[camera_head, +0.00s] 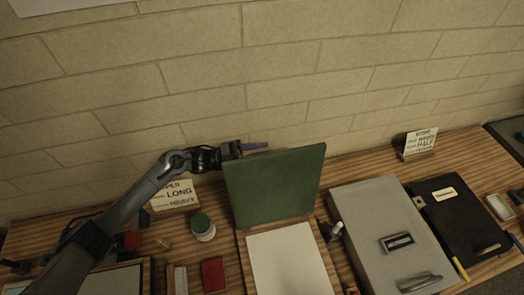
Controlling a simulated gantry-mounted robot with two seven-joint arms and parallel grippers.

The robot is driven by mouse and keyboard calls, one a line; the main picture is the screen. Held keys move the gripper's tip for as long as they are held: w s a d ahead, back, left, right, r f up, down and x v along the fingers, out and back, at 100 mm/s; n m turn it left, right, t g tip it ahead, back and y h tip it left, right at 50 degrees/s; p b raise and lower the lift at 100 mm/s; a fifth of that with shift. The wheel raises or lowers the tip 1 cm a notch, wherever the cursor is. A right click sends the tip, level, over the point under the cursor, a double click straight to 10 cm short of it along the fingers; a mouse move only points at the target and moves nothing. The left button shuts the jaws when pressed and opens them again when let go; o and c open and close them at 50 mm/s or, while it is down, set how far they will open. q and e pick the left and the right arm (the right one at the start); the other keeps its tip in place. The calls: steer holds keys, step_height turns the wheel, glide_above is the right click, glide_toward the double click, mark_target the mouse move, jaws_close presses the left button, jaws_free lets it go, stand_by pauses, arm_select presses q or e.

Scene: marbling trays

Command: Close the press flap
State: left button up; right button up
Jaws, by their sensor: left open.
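The green press flap (275,187) stands raised, nearly upright, at the back edge of the press base. A pale flat sheet or bed (290,262) lies in front of it on the wooden base. My left arm comes in from the left, and my left gripper (255,148) is at the flap's upper left, beside and partly behind its top edge. Its jaws are open. I cannot tell whether it touches the flap. My right gripper is not in view.
A green-lidded jar (202,228) and a lettered card (173,196) stand left of the flap. A red block (213,274) lies in front. A grey case (388,235) and a black case (458,220) lie to the right. A brick wall (300,60) rises behind.

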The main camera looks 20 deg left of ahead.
arm_select(q)
steer(key=shift+w+d, duration=0.15)
steer(key=shift+d, duration=0.2)
steer(key=shift+r, duration=0.1)
jaws_close()
